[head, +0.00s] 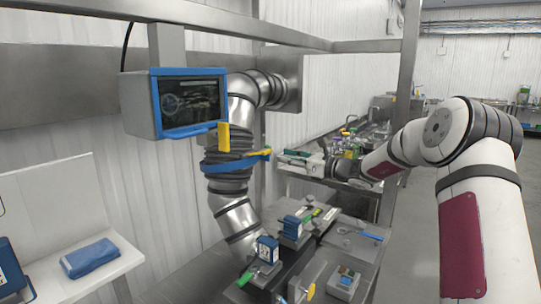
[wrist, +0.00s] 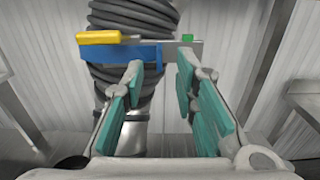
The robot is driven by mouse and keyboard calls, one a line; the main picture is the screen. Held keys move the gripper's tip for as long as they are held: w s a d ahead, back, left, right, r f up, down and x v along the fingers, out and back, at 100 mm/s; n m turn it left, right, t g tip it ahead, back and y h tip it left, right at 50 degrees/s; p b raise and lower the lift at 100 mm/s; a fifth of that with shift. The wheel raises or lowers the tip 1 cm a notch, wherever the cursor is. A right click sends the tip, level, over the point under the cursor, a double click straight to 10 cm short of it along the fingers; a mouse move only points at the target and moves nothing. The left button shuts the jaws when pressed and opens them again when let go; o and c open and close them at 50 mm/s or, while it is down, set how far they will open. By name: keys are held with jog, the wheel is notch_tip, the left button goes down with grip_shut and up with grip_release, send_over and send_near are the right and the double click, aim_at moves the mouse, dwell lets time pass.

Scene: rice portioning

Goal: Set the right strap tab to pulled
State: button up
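A blue strap (head: 229,165) wraps the ribbed grey hose below the screen. The right strap tab (head: 262,153), yellow, sticks out sideways at the strap's right end. A second yellow tab (head: 223,137) stands upright at the strap's front. In the wrist view the blue strap (wrist: 122,53) carries one yellow tab (wrist: 98,37) lying level at its left; I cannot tell which tab it is. My gripper (head: 284,158) is right of the strap. Its teal-padded fingers (wrist: 160,75) are apart, with nothing visibly held between them.
A blue-framed screen (head: 190,102) hangs at upper left. A steel bench (head: 352,245) below carries several blue and green parts. A steel post (head: 402,110) stands behind my forearm.

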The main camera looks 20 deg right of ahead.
jog(key=x, duration=0.7)
jog(key=shift+s, duration=0.1)
grip_shut()
